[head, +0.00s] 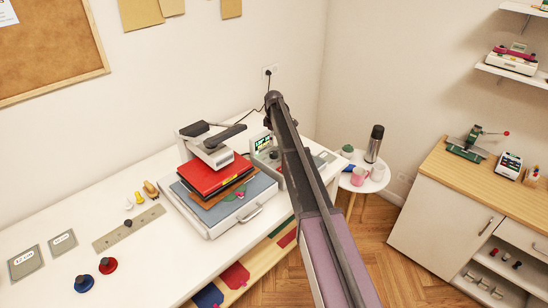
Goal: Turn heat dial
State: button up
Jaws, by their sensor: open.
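A heat press (212,152) with a dark handle stands on the white worktop at centre left. Beside it on the right is a small control box with a lit green display (262,144). A small dark round shape (274,155) low on the box's face may be the heat dial; it is too small to tell its setting. My arm passes close in front of the box's right side and hides part of it. I cannot see the fingers of my gripper.
A red and dark stack (212,175) lies on the press's grey base (254,198). A round side table (362,187) holds a dark flask (375,142) and cups.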

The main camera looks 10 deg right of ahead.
aim_at(274, 153)
jog(key=shift+f+b, duration=3.7)
jog(key=shift+f, duration=0.25)
jog(key=c, duration=1.2)
